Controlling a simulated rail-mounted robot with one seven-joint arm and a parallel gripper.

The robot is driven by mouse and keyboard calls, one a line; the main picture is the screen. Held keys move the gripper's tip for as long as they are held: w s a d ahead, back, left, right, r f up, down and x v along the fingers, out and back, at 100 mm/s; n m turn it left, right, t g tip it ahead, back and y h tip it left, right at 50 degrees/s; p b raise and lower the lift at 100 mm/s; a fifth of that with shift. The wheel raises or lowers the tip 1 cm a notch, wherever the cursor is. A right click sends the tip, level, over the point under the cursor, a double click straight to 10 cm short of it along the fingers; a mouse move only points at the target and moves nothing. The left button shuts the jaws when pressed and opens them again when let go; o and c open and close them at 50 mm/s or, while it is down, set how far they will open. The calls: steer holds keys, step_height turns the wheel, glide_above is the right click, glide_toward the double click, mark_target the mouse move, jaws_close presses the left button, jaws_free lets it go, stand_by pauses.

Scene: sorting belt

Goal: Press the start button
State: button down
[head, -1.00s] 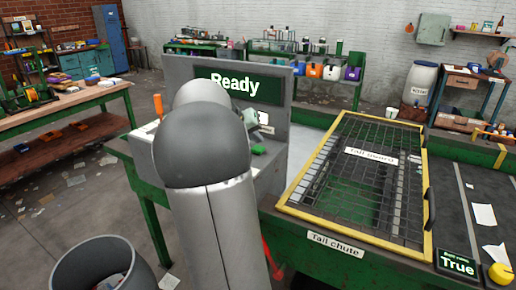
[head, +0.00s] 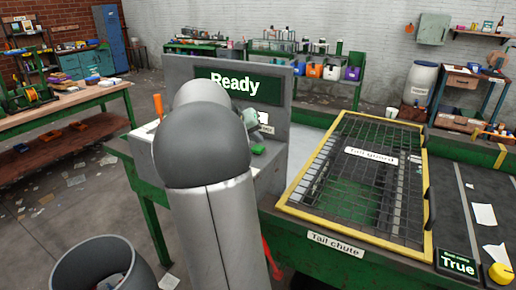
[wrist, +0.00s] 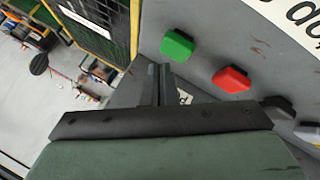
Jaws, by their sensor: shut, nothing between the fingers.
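A green button (wrist: 177,45) sits on the grey control panel (wrist: 207,50) in the wrist view, just beyond and to the right of my fingertips. A red button (wrist: 231,79) is beside it, lower right. No label on the green button is readable. My gripper (wrist: 160,72) is shut and empty, its fingers apart from the green button in the picture; the exact gap is hard to judge. In the head view my arm hides most of the panel, and a green patch (head: 257,150) shows at its right side. The display (head: 238,86) reads "Ready".
A grey bin (head: 72,262) is at front left.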

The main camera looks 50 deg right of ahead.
steer(key=shift+f+b, duration=0.4)
